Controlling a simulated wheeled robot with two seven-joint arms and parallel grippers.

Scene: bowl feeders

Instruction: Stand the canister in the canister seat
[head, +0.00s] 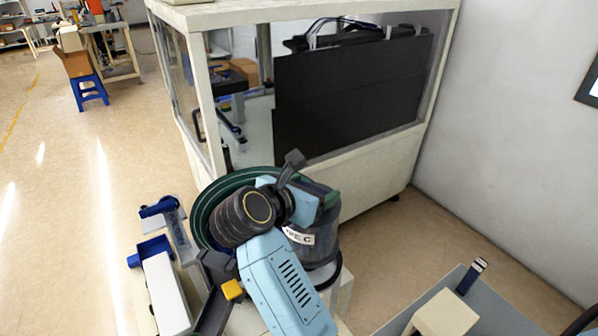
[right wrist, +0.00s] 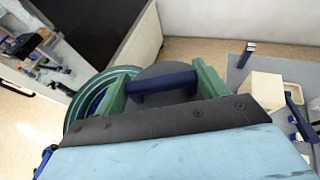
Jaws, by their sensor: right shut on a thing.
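The canister (head: 325,240) is a dark grey translucent cylinder with a white label whose visible part reads "PE C". It looks upright at the right of the green bowl. My right gripper (head: 328,198) is above it, its arm hiding much of it. In the right wrist view, the green fingers of my right gripper (right wrist: 160,86) are shut on the dark blue handle (right wrist: 163,84) of the canister's grey lid (right wrist: 165,69). A dark ring shows near the canister's base; I cannot tell whether this is the canister seat, or whether the canister rests there.
A green round feeder bowl (head: 206,213) is beside the canister and also shows in the right wrist view (right wrist: 77,107). A cream-framed machine enclosure (head: 365,185) stands behind. Blue trays (head: 150,250) are at left. A grey table (head: 500,310) with a cream block (head: 445,314) is at right.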

